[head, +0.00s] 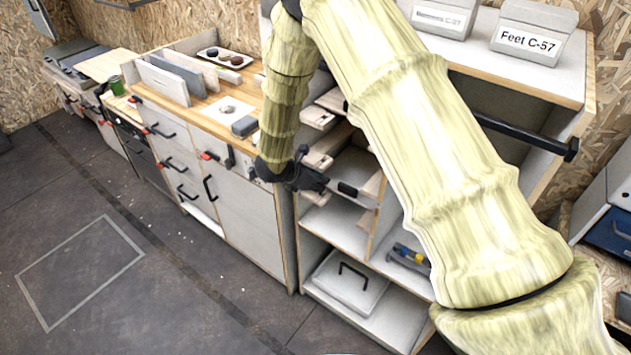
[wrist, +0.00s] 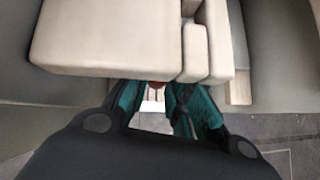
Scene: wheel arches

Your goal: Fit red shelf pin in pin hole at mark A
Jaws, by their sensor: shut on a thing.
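My gripper (head: 308,180) is at the front of the open shelf unit, near its left side, in the head view. In the wrist view its teal-lined fingers (wrist: 160,100) are close together under a pale wooden block. A small reddish patch of the red shelf pin (wrist: 157,84) shows between the fingertips; the rest of the pin is hidden by the fingers and the block. The gripper is shut on it. The pin hole and mark A cannot be made out in either view, so I cannot tell whether the pin touches a hole.
The pale wooden block (wrist: 105,38) is right above the fingers. The open shelf unit (head: 325,243) has a lidded grey box (head: 350,283) low down. A drawer cabinet (head: 245,212) stands to the left, with boards and a tray on top. The floor (head: 150,290) in front is clear.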

